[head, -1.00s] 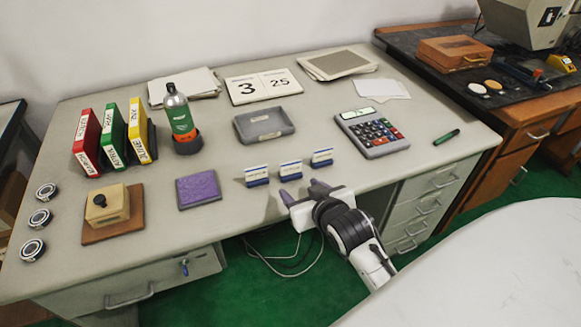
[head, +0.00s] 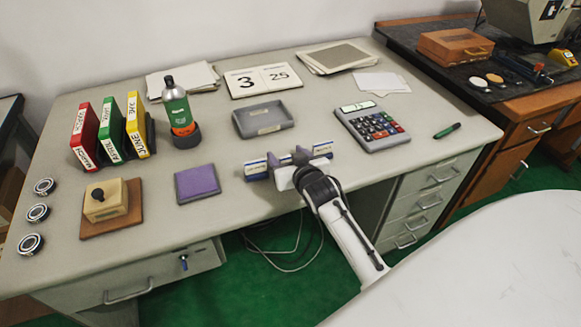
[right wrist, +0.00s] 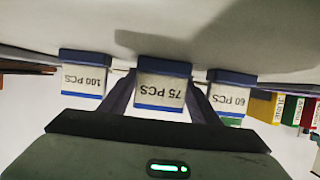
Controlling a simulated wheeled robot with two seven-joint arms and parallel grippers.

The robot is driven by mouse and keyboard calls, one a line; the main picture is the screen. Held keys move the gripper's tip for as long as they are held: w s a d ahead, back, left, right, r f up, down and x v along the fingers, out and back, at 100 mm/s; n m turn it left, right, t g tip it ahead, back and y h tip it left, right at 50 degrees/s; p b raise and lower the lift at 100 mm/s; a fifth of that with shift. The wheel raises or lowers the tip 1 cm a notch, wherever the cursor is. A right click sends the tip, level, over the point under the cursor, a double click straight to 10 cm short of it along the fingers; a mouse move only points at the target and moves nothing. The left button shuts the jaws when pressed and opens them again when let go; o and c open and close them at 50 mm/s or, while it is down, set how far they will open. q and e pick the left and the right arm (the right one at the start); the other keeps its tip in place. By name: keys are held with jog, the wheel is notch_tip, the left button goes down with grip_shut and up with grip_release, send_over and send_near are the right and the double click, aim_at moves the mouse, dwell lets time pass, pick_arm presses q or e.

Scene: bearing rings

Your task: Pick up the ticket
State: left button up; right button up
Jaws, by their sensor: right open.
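Three small white tickets with blue bands stand in a row near the desk's front edge. The middle ticket (right wrist: 160,84), reading 75 PCS, shows upside down in the right wrist view. My right gripper (head: 287,160) is open, with one finger on each side of this ticket; whether they touch it is unclear. In the head view the gripper largely hides it. The 60 PCS ticket (head: 256,170) is left of the gripper and the 100 PCS ticket (head: 322,149) is right of it. My left gripper is not in view.
A purple pad (head: 197,184) lies left of the tickets. A grey tray (head: 264,119) is behind them and a calculator (head: 372,128) stands to the right. A green bottle (head: 178,110) and coloured binders (head: 110,130) are farther left. The desk in front of the calculator is clear.

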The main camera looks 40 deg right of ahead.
jog(key=shift+w+d+f, duration=0.1)
jog(key=shift+w+f, duration=0.05)
jog(key=shift+w, duration=0.15)
jog(key=shift+c, duration=0.4)
jog(key=c, duration=0.8)
